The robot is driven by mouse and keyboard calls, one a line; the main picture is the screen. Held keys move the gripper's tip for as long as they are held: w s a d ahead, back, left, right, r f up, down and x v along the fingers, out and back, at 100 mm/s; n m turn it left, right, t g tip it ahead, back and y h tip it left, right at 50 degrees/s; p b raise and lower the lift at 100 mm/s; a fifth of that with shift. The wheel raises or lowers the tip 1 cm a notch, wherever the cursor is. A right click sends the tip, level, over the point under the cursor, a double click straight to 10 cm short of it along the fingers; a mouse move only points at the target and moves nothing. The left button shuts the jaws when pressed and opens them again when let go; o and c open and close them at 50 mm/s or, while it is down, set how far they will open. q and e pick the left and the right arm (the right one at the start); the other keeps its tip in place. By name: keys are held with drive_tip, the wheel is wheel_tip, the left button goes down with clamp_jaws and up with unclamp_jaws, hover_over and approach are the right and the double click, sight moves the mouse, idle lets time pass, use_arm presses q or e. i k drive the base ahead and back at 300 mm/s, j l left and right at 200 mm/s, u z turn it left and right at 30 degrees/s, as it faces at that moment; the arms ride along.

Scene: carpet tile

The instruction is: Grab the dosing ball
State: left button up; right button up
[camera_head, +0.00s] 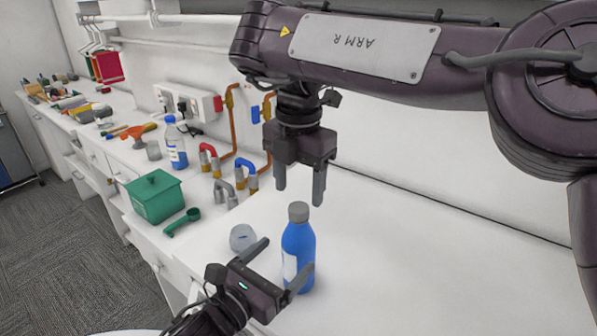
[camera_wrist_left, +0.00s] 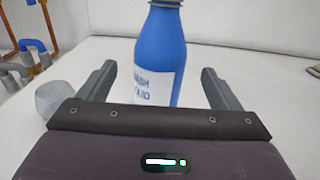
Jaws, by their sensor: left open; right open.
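The dosing ball (camera_head: 242,237) is a small pale grey, rounded cup on the white counter, left of a blue bottle (camera_head: 298,250) with a grey cap. In the left wrist view the dosing ball (camera_wrist_left: 62,98) sits outside the left finger, partly hidden by the gripper body. My left gripper (camera_head: 290,254) is open and low over the counter. In the wrist view the labelled bottle (camera_wrist_left: 160,60) shows between its fingers; I cannot tell if it is between or just beyond the tips. My right gripper (camera_head: 299,196) is open, empty, pointing down above the bottle's cap.
A green box (camera_head: 155,199) and a green scoop (camera_head: 183,222) lie left of the dosing ball. Copper pipes with red and blue fittings (camera_head: 247,165) rise behind. Another blue-labelled bottle (camera_head: 175,145) stands farther back. The counter (camera_head: 430,270) to the right is clear.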

sight(241, 236)
drive_tip(key=k+j, duration=0.8)
drive_tip(key=j, duration=0.1)
